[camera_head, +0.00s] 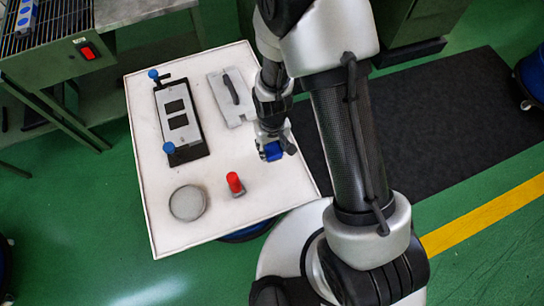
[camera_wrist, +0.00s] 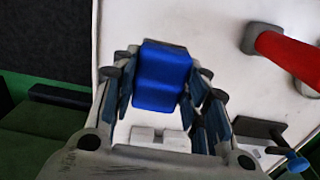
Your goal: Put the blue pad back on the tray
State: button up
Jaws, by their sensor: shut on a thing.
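The blue pad (camera_wrist: 160,80) sits between the fingers of my gripper (camera_wrist: 162,92) in the wrist view. The fingers are shut on it from both sides. In the head view the blue pad (camera_head: 271,151) shows at the end of my gripper (camera_head: 272,152), over the right part of the white tray (camera_head: 235,225). The pad appears to be above the tray surface, but the exact gap cannot be told.
On the tray are a grey plate with two dark openings and blue knobs (camera_head: 180,121), a grey trowel-like tool (camera_head: 231,97), a round grey disc (camera_head: 187,203) and a red-handled piece (camera_head: 234,183). A green machine (camera_head: 60,58) stands at left. The tray's front right is clear.

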aim_at(272, 155)
jog(key=shift+f+b, duration=0.8)
jog(key=shift+f, duration=2.05)
jog(key=shift+f, duration=0.1)
jog(key=o, duration=0.9)
jog(key=shift+o, duration=0.2)
